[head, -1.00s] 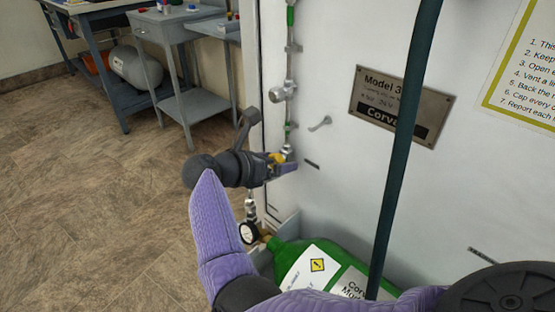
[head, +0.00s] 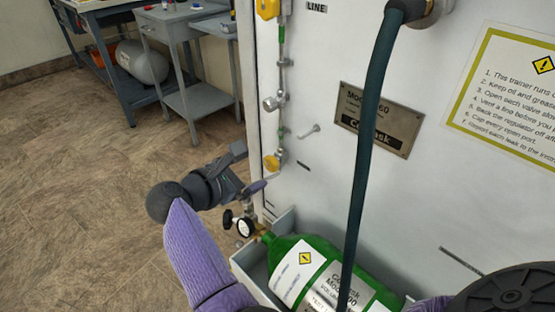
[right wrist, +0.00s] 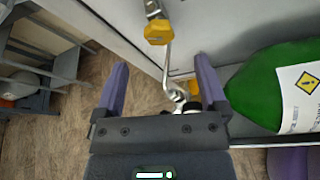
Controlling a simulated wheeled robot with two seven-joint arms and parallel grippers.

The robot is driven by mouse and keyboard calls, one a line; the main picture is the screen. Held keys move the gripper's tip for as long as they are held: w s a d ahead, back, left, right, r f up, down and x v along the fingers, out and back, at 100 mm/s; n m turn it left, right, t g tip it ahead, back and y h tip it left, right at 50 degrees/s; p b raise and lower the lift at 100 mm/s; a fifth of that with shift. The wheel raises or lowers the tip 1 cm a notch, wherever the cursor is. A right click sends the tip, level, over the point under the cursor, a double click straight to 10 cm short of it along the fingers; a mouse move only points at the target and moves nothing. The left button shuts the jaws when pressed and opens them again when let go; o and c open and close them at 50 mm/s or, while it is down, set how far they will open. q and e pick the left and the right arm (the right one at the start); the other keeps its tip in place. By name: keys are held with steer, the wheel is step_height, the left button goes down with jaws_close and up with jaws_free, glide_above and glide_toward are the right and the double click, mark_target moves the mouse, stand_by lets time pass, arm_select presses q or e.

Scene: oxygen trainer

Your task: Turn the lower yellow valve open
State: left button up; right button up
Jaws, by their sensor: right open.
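The lower yellow valve (head: 271,162) sits low on the pipe at the left edge of the white panel. It also shows in the right wrist view (right wrist: 158,32), ahead of the fingers and apart from them. My right gripper (head: 263,184) is just below the valve in the head view. In the right wrist view my right gripper (right wrist: 161,66) has its two purple fingers wide apart, with nothing gripped. A bent metal pipe runs down from the valve between the fingers in that view. My left gripper is not in view.
Another yellow valve (head: 267,8) is higher on the panel. A dark hose (head: 367,140) hangs before the panel. Open floor (head: 80,210) lies to the left.

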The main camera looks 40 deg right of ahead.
mark_target(269, 165)
steer(key=b+x, duration=0.1)
steer(key=x, duration=0.2)
steer(key=b+x, duration=0.1)
steer(key=x, duration=0.2)
steer(key=b+x, duration=0.1)
steer(key=x, duration=0.2)
steer(key=shift+w+a+f+b, duration=0.15)
steer(key=shift+a+f+b, duration=0.1)
steer(key=shift+f+b, duration=0.1)
steer(key=shift+w+d, duration=0.1)
steer(key=shift+d, duration=0.3)
